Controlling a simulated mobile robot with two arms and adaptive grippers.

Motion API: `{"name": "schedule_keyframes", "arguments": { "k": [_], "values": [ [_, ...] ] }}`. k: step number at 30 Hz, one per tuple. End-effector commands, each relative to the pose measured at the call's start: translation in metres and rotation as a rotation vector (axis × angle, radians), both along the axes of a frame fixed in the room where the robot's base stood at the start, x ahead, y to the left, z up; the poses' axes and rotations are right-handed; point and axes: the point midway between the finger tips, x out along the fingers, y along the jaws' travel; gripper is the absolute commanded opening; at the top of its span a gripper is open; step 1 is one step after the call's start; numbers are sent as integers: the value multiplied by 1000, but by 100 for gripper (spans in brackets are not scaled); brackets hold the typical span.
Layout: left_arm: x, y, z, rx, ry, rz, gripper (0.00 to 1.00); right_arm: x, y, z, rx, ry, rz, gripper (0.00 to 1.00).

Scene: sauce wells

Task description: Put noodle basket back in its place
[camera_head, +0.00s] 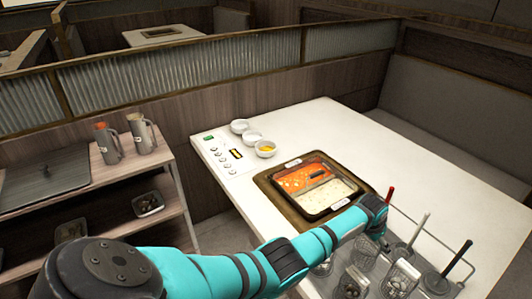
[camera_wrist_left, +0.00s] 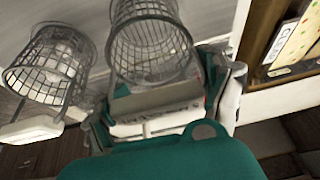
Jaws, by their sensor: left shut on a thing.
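My left gripper (camera_head: 376,212) reaches from the left to the right edge of the pot, above the front of the table. In the left wrist view its fingers (camera_wrist_left: 166,106) are shut on the pale labelled grip piece of a wire noodle basket (camera_wrist_left: 152,42). That basket's round mesh body lies just beyond the fingers. A second wire basket (camera_wrist_left: 48,66) with a similar pale grip piece is at its left, apart from my fingers. In the head view, wire baskets (camera_head: 404,276) stand in a clear rack at lower right. My gripper partly hides the held basket there. My right gripper is out of view.
A hot pot (camera_head: 258,180) with red and pale broth halves is set in the white table (camera_head: 400,150). Red, white (camera_head: 420,230) and black (camera_head: 461,254) handles stick up beside my gripper. Three small bowls (camera_head: 253,138) stand behind the pot. A shelf cart (camera_head: 110,175) is at left.

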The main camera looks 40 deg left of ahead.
Motion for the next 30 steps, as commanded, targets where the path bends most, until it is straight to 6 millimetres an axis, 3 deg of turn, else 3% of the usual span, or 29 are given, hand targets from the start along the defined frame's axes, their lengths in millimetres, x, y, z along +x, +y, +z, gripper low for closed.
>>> {"name": "schedule_keyframes", "arguments": {
  "k": [26, 27, 30],
  "values": [
    [0, 0, -7, 0, -1, 0, 41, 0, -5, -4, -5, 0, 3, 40],
    [0, 0, -7, 0, 0, 0, 85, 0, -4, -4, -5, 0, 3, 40],
    [0, 0, -7, 0, 0, 0, 98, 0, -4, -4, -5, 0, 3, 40]
  ]
}}
